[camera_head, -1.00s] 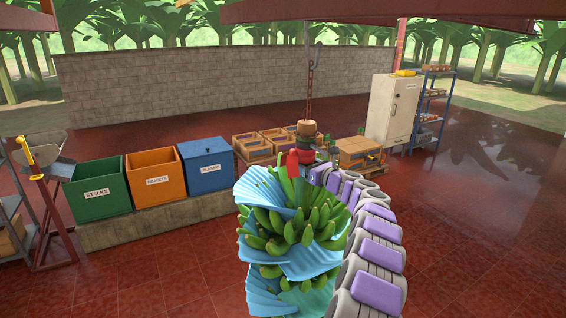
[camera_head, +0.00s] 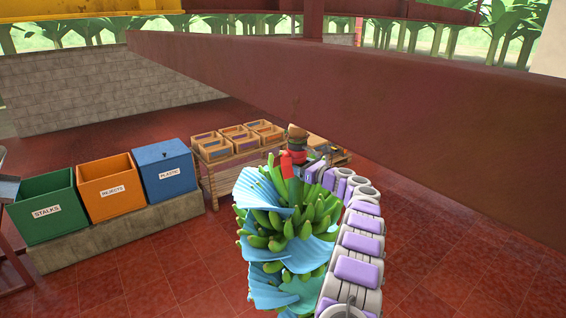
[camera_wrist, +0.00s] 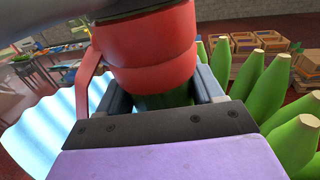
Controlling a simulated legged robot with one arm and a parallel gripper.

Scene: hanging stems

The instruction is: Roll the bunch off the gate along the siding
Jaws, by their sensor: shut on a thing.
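The bunch of green bananas (camera_head: 286,228) hangs upright in the head view, partly wrapped in torn blue plastic (camera_head: 262,190). A red collar (camera_head: 293,160) sits at the top of its stem, with a brown piece above it. My gripper (camera_head: 300,172) is at the stem top. In the wrist view my gripper (camera_wrist: 165,100) is shut around the green stem just below the red collar (camera_wrist: 150,55). Bananas (camera_wrist: 255,85) stand close on its right and blue plastic (camera_wrist: 45,130) on its left. The gate and the hook above the bunch cannot be made out.
Green stalks (camera_head: 47,208), orange rejects (camera_head: 106,188) and blue plastic (camera_head: 165,170) bins stand on a ledge at left. The tiled floor at right is clear.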

